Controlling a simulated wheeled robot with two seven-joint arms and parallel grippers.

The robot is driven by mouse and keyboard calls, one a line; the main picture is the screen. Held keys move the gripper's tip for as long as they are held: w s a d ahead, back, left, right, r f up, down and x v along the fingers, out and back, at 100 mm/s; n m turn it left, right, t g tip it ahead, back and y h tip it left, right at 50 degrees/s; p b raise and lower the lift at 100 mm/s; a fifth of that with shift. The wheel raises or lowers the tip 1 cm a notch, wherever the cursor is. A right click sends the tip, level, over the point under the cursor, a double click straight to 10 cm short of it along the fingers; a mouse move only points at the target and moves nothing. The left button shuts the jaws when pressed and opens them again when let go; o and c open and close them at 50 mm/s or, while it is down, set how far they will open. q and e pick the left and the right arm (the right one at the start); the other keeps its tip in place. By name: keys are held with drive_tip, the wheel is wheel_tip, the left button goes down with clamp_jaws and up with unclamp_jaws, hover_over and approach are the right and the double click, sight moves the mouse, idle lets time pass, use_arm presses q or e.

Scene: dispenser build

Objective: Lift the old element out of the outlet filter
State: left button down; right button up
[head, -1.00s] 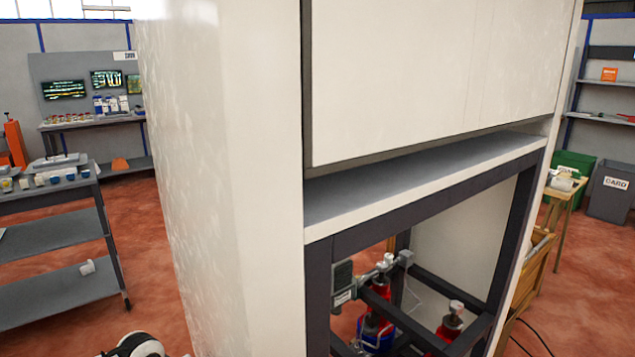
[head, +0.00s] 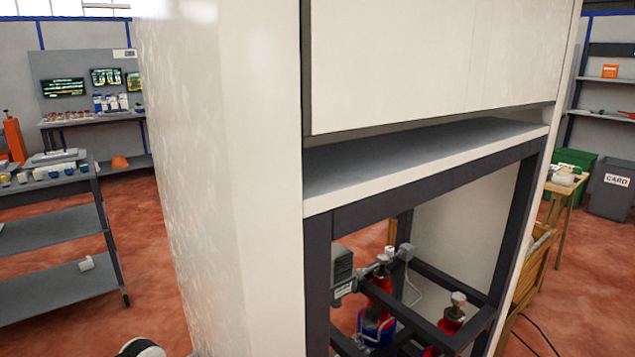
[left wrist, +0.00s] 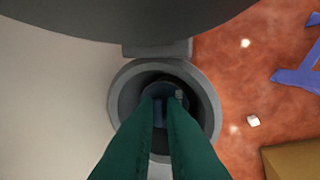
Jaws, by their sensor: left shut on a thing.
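In the left wrist view the outlet filter (left wrist: 120,92) is a round grey housing with a thick rim and a dark open bore, seen from its open end. My left gripper (left wrist: 163,98) has two long green fingers reaching into the bore. They are shut on a small blue-grey piece, the old element (left wrist: 159,112), which shows only as a sliver between the fingers. The rest of the element is hidden by the fingers and the shadow. I cannot tell how deep it sits. The head view shows neither gripper.
A tall white cabinet (head: 220,150) fills the middle of the head view. Its dark lower frame (head: 318,270) is open, with red and blue fittings inside. A grey cart (head: 60,235) stands left; a wooden bench (head: 535,265) stands right.

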use_arm(q)
drive_tip(key=shift+s, duration=0.1)
wheel_tip(320, 180, up, 10)
drive_tip(key=p, duration=0.8)
drive_tip(key=shift+f, duration=0.25)
idle(0.4)
